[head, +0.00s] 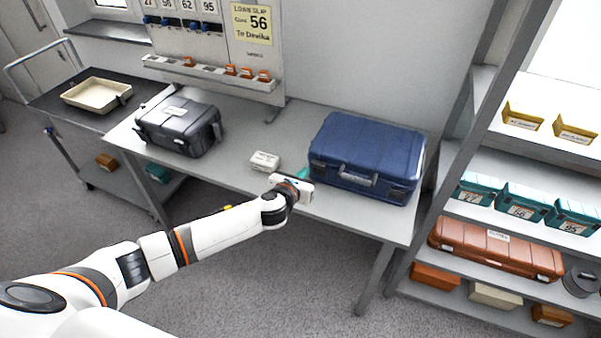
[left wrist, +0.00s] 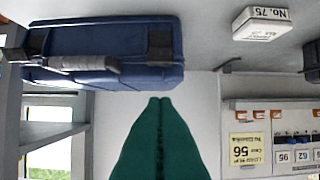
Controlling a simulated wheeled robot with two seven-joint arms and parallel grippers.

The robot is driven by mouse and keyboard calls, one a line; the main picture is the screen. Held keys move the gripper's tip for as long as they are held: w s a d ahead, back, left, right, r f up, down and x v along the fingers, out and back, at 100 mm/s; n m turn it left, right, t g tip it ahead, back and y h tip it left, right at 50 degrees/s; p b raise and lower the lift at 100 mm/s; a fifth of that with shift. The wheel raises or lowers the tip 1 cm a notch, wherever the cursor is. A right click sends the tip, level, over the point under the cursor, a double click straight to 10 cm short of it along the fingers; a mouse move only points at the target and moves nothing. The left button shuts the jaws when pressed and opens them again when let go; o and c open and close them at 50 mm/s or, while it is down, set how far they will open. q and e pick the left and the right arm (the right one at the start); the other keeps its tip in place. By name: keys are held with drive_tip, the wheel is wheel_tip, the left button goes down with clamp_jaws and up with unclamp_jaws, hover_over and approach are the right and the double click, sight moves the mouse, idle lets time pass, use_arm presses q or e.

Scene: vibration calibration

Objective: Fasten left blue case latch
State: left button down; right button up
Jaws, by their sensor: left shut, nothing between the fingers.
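The blue case (head: 370,142) lies closed on the grey table, its handle (head: 357,179) on the front side. It also fills the upper left of the left wrist view (left wrist: 105,38), which is upside down. There the dark left latch (left wrist: 160,42) shows on the case's front; whether it is fastened I cannot tell. My left gripper (head: 304,173) is just left of the case's front left corner. Its green fingers (left wrist: 160,100) are shut with nothing between them, apart from the case in the picture. My right gripper is not in view.
A small white box (head: 265,161) sits on the table (head: 235,135) left of the blue case. A dark grey case (head: 180,130) stands farther left. A shelf rack (head: 450,165) with teal and orange cases stands close on the right. A cart with a cream tray (head: 95,94) is at the far left.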

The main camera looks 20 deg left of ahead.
use_arm(q)
drive_tip(key=shift+s+r, duration=0.9)
drive_tip(key=shift+s, duration=0.05)
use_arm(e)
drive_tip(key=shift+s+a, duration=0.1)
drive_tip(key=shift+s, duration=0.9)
use_arm(q)
drive_tip(key=shift+d, duration=0.1)
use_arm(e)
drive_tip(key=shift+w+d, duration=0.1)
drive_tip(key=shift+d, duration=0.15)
